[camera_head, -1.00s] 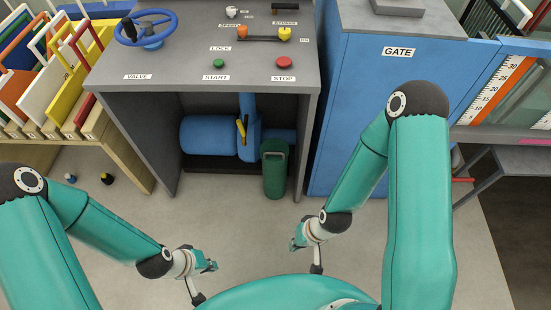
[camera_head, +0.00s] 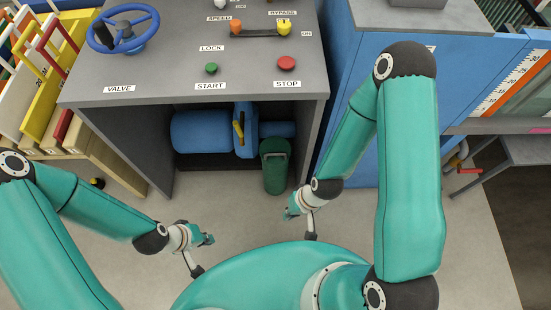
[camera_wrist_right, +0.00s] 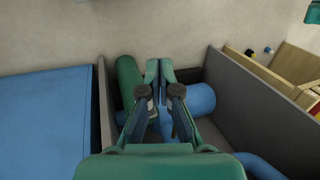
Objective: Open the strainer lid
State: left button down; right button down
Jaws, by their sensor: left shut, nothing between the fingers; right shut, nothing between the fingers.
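A dark green upright cylinder with a rounded handle-like top (camera_head: 275,168), probably the strainer, stands on the floor at the right front of the open bay under the grey console. Its lid appears to be on, but I cannot make out its edge. It also shows in the right wrist view (camera_wrist_right: 128,82), left of the fingers. My right gripper (camera_head: 289,212) is shut and empty, in front of the cylinder in the head view; whether they touch is unclear. My left gripper (camera_head: 209,240) is shut and empty, over the floor to the left.
The grey console (camera_head: 180,75) overhangs the bay, with a blue valve wheel (camera_head: 123,30) and buttons on top. A blue cabinet (camera_head: 345,150) stands right. Floor before the bay is clear.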

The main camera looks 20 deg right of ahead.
jog(key=s+a+f+n+g+b, duration=0.25)
jog(key=s+f+n+b, duration=0.25)
jog(key=f+n+b, duration=0.45)
jog(key=d+f+n+g+h+b, duration=0.25)
jog(key=d+f+n+b, duration=0.2)
jog(key=n+b, duration=0.4)
jog(key=n+t+h+b, duration=0.5)
jog(key=n+t+b, duration=1.15)
jog(key=b, duration=0.25)
send_near(277, 164)
notch_tip(277, 164, up, 3)
jog(key=w, duration=0.1)
jog(key=shift+g, duration=0.25)
jog(key=b+x, duration=0.1)
jog(key=x, duration=0.8)
jog(key=shift+r+b, duration=0.15)
jog(key=shift+b, duration=0.25)
